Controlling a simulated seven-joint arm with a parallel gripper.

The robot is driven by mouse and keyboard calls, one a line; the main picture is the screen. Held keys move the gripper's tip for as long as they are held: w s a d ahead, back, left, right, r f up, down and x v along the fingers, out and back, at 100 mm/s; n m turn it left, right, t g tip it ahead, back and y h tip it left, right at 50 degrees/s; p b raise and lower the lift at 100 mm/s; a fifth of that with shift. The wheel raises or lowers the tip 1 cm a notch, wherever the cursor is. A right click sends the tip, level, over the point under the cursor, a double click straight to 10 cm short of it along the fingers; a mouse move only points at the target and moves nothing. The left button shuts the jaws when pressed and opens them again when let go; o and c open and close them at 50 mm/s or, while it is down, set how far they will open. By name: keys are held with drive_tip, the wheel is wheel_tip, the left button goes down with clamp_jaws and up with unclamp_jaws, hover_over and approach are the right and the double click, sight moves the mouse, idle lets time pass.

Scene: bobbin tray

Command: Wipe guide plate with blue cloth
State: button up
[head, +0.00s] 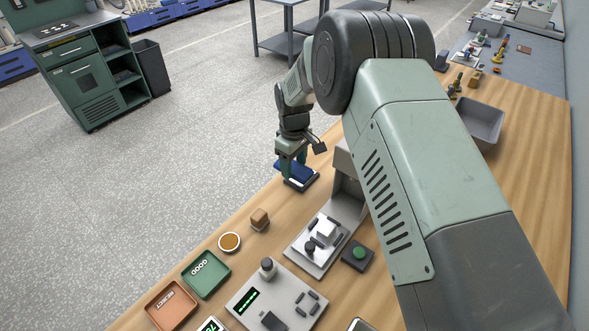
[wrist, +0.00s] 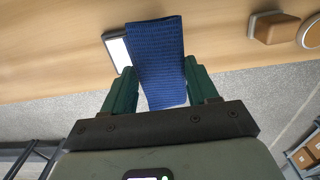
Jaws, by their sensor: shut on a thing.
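The blue cloth (wrist: 157,50) hangs between the two green fingers of my gripper (wrist: 157,78) in the wrist view. My gripper is shut on it. In the head view the cloth (head: 292,171) is under my gripper (head: 291,160), near the table's left edge. A small dark-edged plate with a pale face (wrist: 117,48) lies beside the cloth and is partly hidden by it. It also shows below the cloth in the head view (head: 301,184). I cannot tell whether this plate is the guide plate, or whether the cloth touches it.
A grey fixture (head: 307,262) with a white block stands nearer on the wooden table (head: 235,268). A wooden block (head: 260,219), a round brown-topped dish (head: 229,242), a green GOOD tray (head: 205,273) and an orange REJECT tray (head: 171,306) line the left edge.

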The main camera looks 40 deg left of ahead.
drive_tip(key=shift+r, duration=1.7)
drive_tip(key=w+d+r+m, duration=0.4)
drive_tip(key=w+d+r, duration=0.1)
drive_tip(key=r, duration=0.5)
drive_tip(key=w+d+r+m, duration=0.3)
drive_tip(key=w+d+r, duration=0.15)
drive_tip(key=r, duration=0.45)
drive_tip(key=w+d+r+m, duration=0.1)
drive_tip(key=d+r+m, duration=0.15)
drive_tip(key=d, duration=0.85)
drive_tip(key=d+r+m, duration=0.1)
drive_tip(key=d+m, duration=0.3)
drive_tip(key=d, duration=0.7)
drive_tip(key=s+d+r+m, duration=0.1)
drive_tip(key=s+d+m, duration=0.1)
drive_tip(key=d, duration=0.6)
drive_tip(key=s+d+m, duration=0.2)
drive_tip(key=s+d, duration=0.3)
drive_tip(key=d, duration=0.3)
drive_tip(key=shift+d+r, duration=0.35)
drive_tip(key=shift+r, duration=0.05)
